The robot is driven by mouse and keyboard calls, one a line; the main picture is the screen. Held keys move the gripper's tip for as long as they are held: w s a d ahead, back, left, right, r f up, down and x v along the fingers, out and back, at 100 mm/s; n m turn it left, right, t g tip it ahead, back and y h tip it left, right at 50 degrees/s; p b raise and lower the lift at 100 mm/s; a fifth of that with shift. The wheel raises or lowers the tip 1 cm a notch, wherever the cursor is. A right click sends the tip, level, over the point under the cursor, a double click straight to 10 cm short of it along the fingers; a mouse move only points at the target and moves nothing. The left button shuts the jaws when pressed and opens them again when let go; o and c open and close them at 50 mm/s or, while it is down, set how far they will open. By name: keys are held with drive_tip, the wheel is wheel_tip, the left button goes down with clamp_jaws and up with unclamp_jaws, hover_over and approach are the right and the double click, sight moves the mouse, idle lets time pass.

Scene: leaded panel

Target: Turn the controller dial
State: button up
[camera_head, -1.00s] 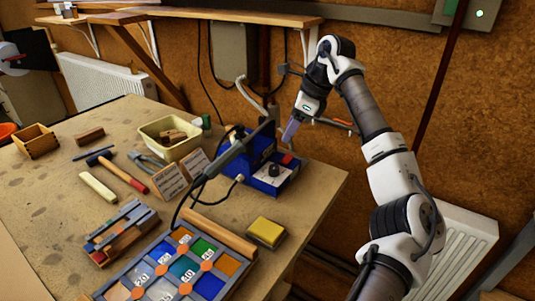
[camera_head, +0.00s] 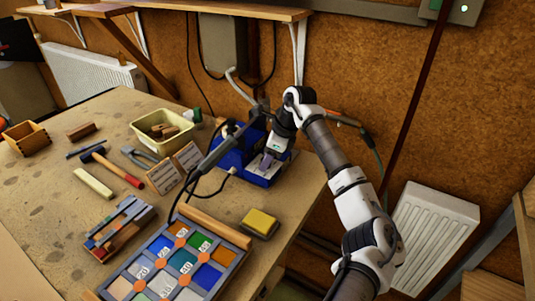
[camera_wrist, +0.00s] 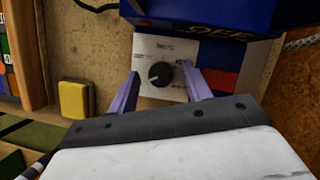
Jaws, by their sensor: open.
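The controller (camera_head: 232,158) is a blue box at the right end of the workbench. In the wrist view its light front plate carries a round black dial (camera_wrist: 160,75) with a pale pointer mark, and a red switch (camera_wrist: 218,82) sits to the right. My gripper (camera_wrist: 160,92) is open, its two purple fingers on either side of the dial in the picture. I cannot tell whether they touch it. In the head view my gripper (camera_head: 268,163) is over the controller's front and hides the dial.
A soldering iron (camera_head: 215,155) with its cable stands left of the controller. A yellow sponge (camera_head: 259,222) lies in front, beside the glass panel tray (camera_head: 225,258). A cream bin (camera_head: 165,130) and a hammer (camera_head: 115,168) lie further left. The wall is close behind.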

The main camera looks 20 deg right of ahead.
drive_tip(key=c, duration=1)
drive_tip(key=shift+o, duration=0.2)
drive_tip(key=shift+f, duration=0.1)
drive_tip(key=shift+b, duration=0.5)
